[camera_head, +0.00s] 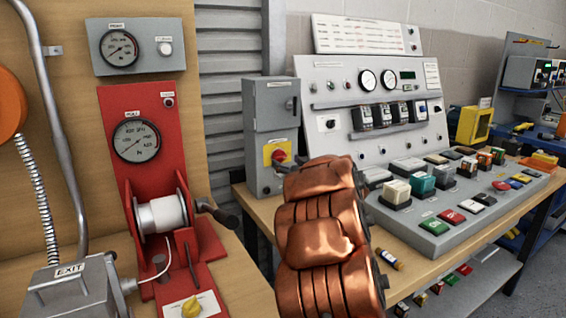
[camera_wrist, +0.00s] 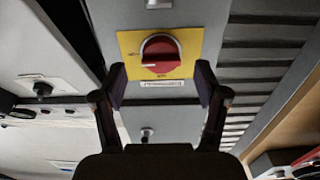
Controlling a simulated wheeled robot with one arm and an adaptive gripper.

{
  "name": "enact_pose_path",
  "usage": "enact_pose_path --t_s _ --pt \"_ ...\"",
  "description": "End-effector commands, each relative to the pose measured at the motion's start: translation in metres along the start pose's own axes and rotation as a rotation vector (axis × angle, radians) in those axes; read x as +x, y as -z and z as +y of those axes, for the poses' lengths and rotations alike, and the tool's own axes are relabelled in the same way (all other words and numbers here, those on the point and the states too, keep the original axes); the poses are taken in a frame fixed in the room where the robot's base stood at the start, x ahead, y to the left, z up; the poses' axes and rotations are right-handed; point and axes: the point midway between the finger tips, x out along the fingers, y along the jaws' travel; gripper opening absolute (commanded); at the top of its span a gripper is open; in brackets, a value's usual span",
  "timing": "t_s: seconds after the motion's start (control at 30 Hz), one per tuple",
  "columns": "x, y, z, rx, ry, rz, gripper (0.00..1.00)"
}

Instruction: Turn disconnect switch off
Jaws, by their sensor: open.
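The disconnect switch is a red rotary knob (camera_head: 279,156) on a yellow plate on the front of a grey box (camera_head: 262,108). In the wrist view the red knob (camera_wrist: 160,54) sits on its yellow plate (camera_wrist: 128,42) just beyond my fingertips, with its raised grip lying roughly across the picture. My gripper (camera_wrist: 162,80) is open, with one finger on each side of the knob's line. The fingers look apart from the knob, though the exact gap is hard to judge. In the head view my copper-coloured arm hides the gripper and the lower right of the box.
A grey control console (camera_head: 455,232) with gauges and several coloured blocks stands right of the box. A red winch stand (camera_head: 112,108) with a white spool is on the left. A grey EXIT box (camera_head: 75,300) stands at the lower left. Slatted grey panels (camera_head: 221,110) are behind.

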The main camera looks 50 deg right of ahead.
Motion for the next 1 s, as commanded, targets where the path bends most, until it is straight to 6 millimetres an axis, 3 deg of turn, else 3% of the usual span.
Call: enact_pose_path --t_s 0.2,0.53,1.0 --pt "0.023 -0.002 -0.002 0.000 0.004 -0.002 0.73" --pt "0.027 -0.001 -0.002 0.000 0.002 -0.001 0.73" --pt "0.027 0.000 -0.002 0.000 0.002 -0.001 0.25"
